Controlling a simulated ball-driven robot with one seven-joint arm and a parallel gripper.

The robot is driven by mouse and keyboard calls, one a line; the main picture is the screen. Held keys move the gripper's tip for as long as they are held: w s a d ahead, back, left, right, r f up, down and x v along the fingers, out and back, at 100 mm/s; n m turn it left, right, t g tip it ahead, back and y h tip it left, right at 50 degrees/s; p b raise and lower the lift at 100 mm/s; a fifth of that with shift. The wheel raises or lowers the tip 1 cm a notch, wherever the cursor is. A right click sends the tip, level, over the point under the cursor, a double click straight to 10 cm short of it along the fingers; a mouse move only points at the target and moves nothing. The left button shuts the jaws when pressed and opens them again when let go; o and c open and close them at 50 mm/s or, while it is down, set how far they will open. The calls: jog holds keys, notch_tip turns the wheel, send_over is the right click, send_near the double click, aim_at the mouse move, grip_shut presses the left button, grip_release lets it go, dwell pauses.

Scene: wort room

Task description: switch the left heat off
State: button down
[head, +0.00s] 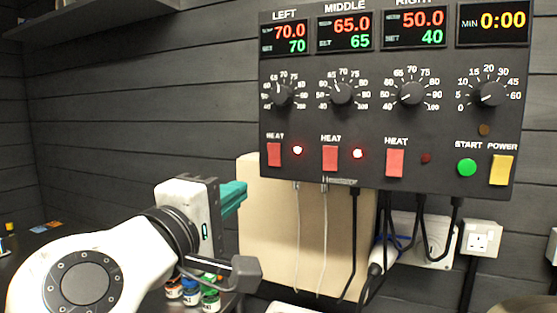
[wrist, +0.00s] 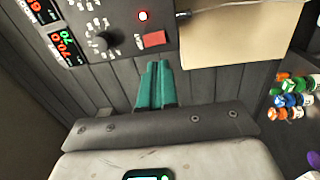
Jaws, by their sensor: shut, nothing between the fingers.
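The left heat switch is a red rocker (head: 274,154) at the lower left of the dark control panel (head: 310,118). Its lamp (head: 297,150) glows red. The left display (head: 284,37) reads 70.0 over 70. In the wrist view the same switch (wrist: 154,39) and its lit lamp (wrist: 143,15) lie just beyond the fingertips. My gripper (head: 240,188) has teal fingers, shut and empty, below and to the left of the switch in the head view. In the wrist view the fingers (wrist: 156,64) point towards the switch, with a small gap between them in the picture.
The middle heat switch (head: 330,158) has a lit lamp; the right heat switch (head: 395,163) has a dark one. A left dial (head: 281,94) sits above the switch. Cables hang in front of a beige board (head: 252,235) under the panel. Small colourful bottles (head: 192,293) stand below my gripper.

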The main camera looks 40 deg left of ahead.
aim_at(273, 149)
jog(key=shift+s+a+r, duration=0.1)
jog(key=shift+a+r, duration=0.2)
jog(key=shift+r, duration=0.2)
jog(key=shift+s+a+r, duration=0.1)
jog(key=shift+a+r, duration=0.2)
jog(key=shift+r, duration=0.2)
jog(key=shift+w, duration=0.1)
jog(key=p+x, duration=0.1)
jog(key=x, duration=0.3)
jog(key=p+x, duration=0.1)
jog(key=x, duration=0.3)
jog(key=p+x, duration=0.1)
jog(key=x, duration=0.3)
jog(key=shift+w+a+r+p, duration=0.1)
jog(key=shift+w+r+p, duration=0.15)
jog(key=shift+r+p, duration=0.1)
jog(key=shift+w+a+f, duration=0.1)
jog(key=shift+w+a, duration=0.05)
jog(key=shift+w, duration=0.45)
jog(key=shift+w, duration=0.15)
